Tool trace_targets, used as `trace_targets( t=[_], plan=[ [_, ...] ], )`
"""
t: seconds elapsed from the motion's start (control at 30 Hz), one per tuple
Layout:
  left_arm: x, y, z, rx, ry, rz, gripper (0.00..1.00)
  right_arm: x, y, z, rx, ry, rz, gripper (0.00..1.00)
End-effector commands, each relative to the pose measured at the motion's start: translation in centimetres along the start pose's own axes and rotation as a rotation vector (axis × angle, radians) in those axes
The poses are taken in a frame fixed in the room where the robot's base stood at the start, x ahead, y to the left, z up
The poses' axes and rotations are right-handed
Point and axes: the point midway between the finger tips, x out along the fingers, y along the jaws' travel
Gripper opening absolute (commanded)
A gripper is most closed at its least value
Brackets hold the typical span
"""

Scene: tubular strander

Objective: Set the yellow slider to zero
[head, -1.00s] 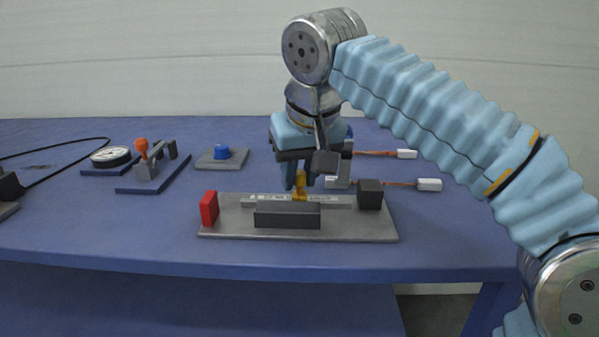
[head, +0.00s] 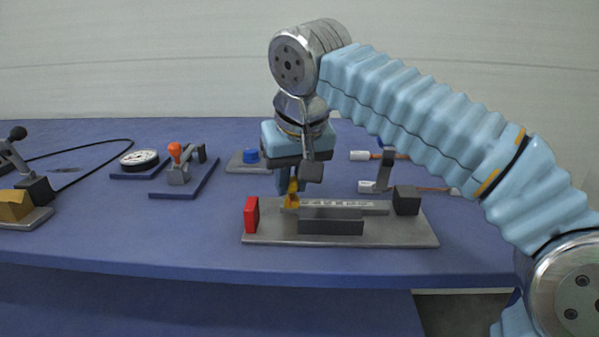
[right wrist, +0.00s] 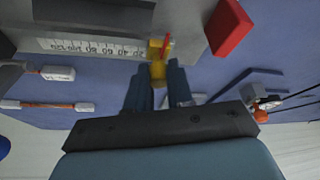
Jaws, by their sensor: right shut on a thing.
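The yellow slider (head: 291,201) stands upright at the left end of the pale scale bar (head: 345,206) on a grey base plate (head: 400,237). My right gripper (head: 289,183) points down over it and is shut on its upper part. In the right wrist view the slider (right wrist: 158,72) sits between both fingers (right wrist: 155,90). Its red pointer (right wrist: 166,46) is at the low-number end of the printed scale (right wrist: 90,48); the zero mark cannot be made out. My left gripper is out of view.
A red block (head: 251,214) stands left of the slider with a small gap. A black block (head: 406,200) is at the right end, a dark bar (head: 330,222) in front. Behind are a blue button (head: 251,156), an orange-knobbed lever (head: 176,152), a round gauge (head: 139,160) and white-ended cables (head: 374,155).

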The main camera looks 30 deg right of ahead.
Motion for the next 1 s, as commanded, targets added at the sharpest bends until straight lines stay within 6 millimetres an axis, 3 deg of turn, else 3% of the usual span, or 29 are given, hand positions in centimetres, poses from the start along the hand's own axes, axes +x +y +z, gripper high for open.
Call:
trace_targets(
  t=[0.23, 0.27, 0.4, 0.77, 0.87, 1.0],
  plan=[
    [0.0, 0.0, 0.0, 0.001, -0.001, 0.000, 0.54, 0.0, -0.4, -0.1, -0.005, 0.008, -0.009, 0.00],
    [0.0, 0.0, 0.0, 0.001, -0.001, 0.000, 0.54, 0.0, -0.4, -0.1, -0.005, 0.008, -0.009, 0.26],
    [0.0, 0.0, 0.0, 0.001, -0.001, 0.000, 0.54, 0.0, -0.4, -0.1, -0.005, 0.007, -0.008, 0.47],
    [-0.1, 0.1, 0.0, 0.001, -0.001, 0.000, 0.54, -0.6, -0.3, -0.1, -0.003, 0.005, -0.006, 0.47],
    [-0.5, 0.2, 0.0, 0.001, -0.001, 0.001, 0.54, -2.2, -0.3, -0.2, -0.003, 0.007, -0.007, 0.47],
    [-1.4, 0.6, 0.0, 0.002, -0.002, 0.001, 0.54, -5.6, -0.3, -0.3, -0.003, 0.009, -0.008, 0.47]
  ],
)
